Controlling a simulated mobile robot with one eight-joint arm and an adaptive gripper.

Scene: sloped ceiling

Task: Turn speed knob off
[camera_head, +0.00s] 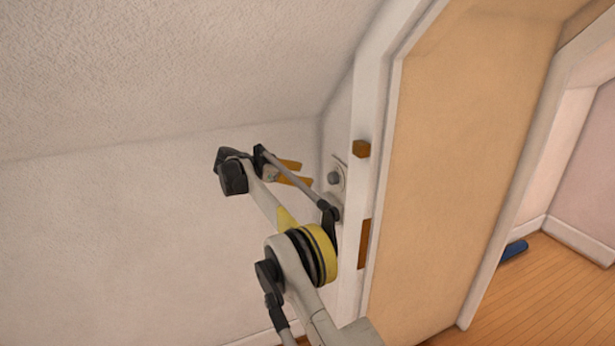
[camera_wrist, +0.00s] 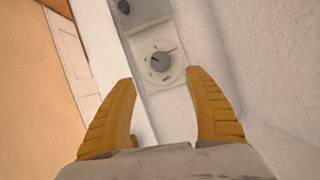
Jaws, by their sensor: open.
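The speed knob is a round grey knob on a pale dial plate with dark marks around it. In the wrist view the knob (camera_wrist: 160,61) sits just beyond my gripper (camera_wrist: 160,76), roughly centred between its two orange fingers. The fingers are apart and empty, and the knob looks clear of both. In the head view my gripper (camera_head: 304,173) points right toward the wall plate beside the door frame. A grey round knob (camera_head: 334,178) shows there on the plate, close to the fingertips. Part of my arm hides the lower wall below it.
A second dark knob (camera_wrist: 124,7) is on the plate above, at the top of the wrist view. The white door frame (camera_head: 372,90) stands right beside the plate, with a tan door (camera_head: 470,150). A sloped textured ceiling (camera_head: 150,70) hangs over my arm. A blue object (camera_head: 514,249) lies on the floor.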

